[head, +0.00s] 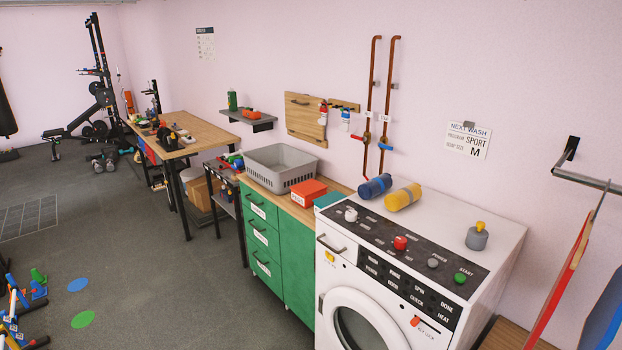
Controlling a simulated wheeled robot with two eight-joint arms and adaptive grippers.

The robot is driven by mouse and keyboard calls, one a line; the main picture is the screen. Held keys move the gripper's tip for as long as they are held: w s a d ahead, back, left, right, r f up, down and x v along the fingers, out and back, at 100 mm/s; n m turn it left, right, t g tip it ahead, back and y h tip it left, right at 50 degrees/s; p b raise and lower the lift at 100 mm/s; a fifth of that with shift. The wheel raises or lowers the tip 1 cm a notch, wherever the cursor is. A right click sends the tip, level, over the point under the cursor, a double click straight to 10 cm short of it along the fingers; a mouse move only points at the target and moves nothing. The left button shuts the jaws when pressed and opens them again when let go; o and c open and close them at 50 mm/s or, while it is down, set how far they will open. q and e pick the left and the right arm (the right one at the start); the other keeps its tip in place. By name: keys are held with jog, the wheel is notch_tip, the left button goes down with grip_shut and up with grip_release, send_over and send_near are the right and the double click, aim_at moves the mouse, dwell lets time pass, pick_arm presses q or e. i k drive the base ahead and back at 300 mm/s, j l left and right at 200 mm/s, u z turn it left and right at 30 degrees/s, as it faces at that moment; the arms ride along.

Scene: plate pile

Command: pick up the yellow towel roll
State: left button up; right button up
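The yellow towel roll (403,197) lies on its side on top of the white washing machine (497,222), towards the back. A blue roll (375,187) lies just left of it, close beside it. Neither of my grippers shows in the head view.
A grey bottle with a yellow cap (477,237) stands right of the rolls. Knobs line the machine's dark panel (432,258). Left of it, a green cabinet (285,238) holds a grey basket (281,166) and a red box (308,192). Open floor (170,285) lies at left.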

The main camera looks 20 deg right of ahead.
aim_at(395, 201)
jog(key=i+j+u, duration=0.1)
jog(key=i+u, duration=0.35)
jog(key=i, duration=1.3)
jog(key=i+z, duration=0.25)
jog(key=z, duration=0.2)
jog(key=i+z, duration=0.25)
jog(key=z, duration=0.15)
jog(key=i+j+z, duration=0.25)
jog(key=z, duration=0.2)
jog(key=i+j+z, duration=0.2)
jog(key=z, duration=0.2)
